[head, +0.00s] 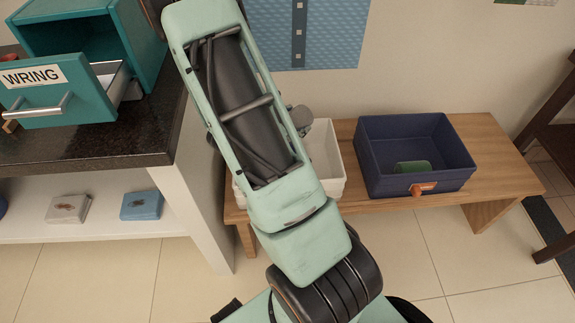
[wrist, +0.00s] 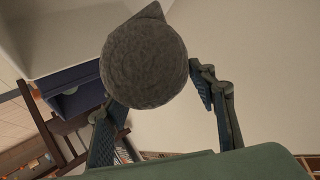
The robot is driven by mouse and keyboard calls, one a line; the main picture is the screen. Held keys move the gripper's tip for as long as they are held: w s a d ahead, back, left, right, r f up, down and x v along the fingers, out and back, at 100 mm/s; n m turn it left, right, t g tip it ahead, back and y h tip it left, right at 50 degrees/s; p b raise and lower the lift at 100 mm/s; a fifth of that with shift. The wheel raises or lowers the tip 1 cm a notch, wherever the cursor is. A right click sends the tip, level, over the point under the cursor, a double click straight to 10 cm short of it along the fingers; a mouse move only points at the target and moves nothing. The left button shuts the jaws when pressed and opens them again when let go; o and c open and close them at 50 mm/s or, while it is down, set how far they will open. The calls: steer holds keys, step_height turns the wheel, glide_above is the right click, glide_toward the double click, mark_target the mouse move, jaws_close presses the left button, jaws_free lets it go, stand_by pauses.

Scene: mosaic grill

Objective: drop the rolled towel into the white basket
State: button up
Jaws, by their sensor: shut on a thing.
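The rolled towel (wrist: 145,62) is grey, with its round end facing the wrist camera. My gripper (wrist: 158,90) has a finger on each side of it and is shut on it. A pale surface at the upper left of the wrist view (wrist: 62,32) looks like the basket.
A navy bin (head: 375,172) with a green item inside and an orange tag stands right of the basket on the bench (head: 492,150). At left is a dark counter (head: 130,146) with a teal cabinet, its drawer (head: 55,92) labelled WRING pulled open.

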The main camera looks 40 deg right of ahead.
step_height(320, 180, down, 5)
steer(key=b, duration=0.4)
steer(key=o, duration=1.4)
steer(key=v, duration=0.7)
steer(key=shift+a+r, duration=0.1)
steer(key=shift+a, duration=0.15)
